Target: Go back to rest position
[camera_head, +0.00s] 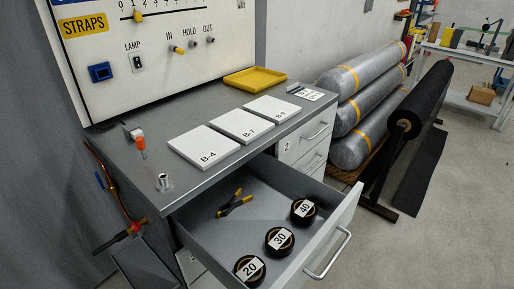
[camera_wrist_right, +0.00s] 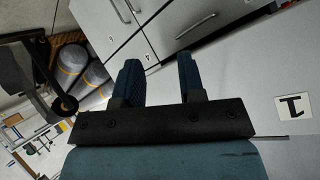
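My right gripper (camera_wrist_right: 158,80) shows in the right wrist view with its two dark blue fingers apart and nothing between them. Grey drawer fronts (camera_wrist_right: 165,25) lie beyond the fingers, and a white panel marked with a label (camera_wrist_right: 292,105) is at the right. Neither gripper shows in the head view, and my left gripper is in no frame.
White plates and a yellow tray (camera_head: 255,78) lie on top.

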